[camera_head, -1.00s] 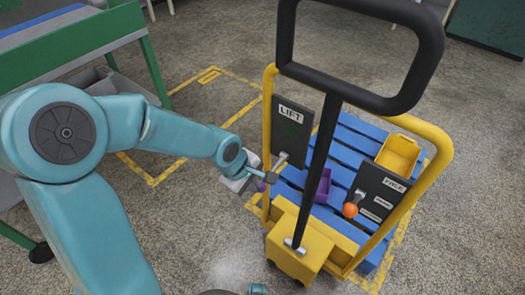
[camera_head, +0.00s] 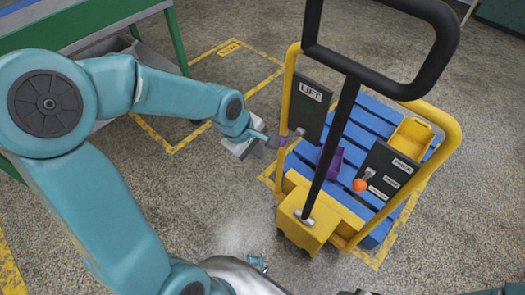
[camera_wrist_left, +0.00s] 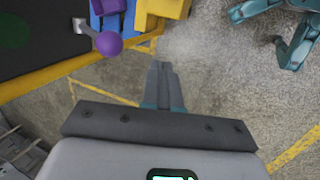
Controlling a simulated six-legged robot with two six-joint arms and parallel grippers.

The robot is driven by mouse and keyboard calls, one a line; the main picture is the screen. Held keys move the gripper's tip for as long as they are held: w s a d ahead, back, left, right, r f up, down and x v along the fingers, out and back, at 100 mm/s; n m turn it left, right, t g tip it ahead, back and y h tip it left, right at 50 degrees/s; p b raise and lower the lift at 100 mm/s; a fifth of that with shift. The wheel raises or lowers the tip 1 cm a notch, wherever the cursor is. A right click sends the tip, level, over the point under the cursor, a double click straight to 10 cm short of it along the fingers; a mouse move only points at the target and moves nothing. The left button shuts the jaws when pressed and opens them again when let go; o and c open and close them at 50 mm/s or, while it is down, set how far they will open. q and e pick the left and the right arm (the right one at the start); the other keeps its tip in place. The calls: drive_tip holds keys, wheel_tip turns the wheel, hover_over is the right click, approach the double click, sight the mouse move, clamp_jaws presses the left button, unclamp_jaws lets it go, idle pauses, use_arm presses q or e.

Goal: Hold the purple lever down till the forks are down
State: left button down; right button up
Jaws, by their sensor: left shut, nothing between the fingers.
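The purple lever's round knob (camera_head: 282,141) sticks out from the dark LIFT panel (camera_head: 308,103) on the yellow pallet truck (camera_head: 307,222). The knob also shows in the left wrist view (camera_wrist_left: 109,43), on a short grey rod. My left gripper (camera_head: 272,143) is shut and empty. Its tips look close beside the knob in the head view. In the left wrist view, the fingertips (camera_wrist_left: 161,66) are to the right of the knob with a gap between. The forks are hidden under the blue pallet (camera_head: 366,133).
A black tow handle (camera_head: 343,130) rises in front of the truck. An orange knob (camera_head: 360,185) sits on the right panel. A yellow bin (camera_head: 411,138) and purple bin (camera_head: 330,162) are on the pallet. A green-framed table (camera_head: 182,45) stands at upper left.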

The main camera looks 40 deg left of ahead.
use_arm(q)
drive_tip(key=s+p+v, duration=0.1)
drive_tip(key=v, duration=0.4)
drive_tip(key=shift+r, duration=0.3)
drive_tip(key=shift+s+a, duration=0.1)
drive_tip(key=shift+s, duration=0.1)
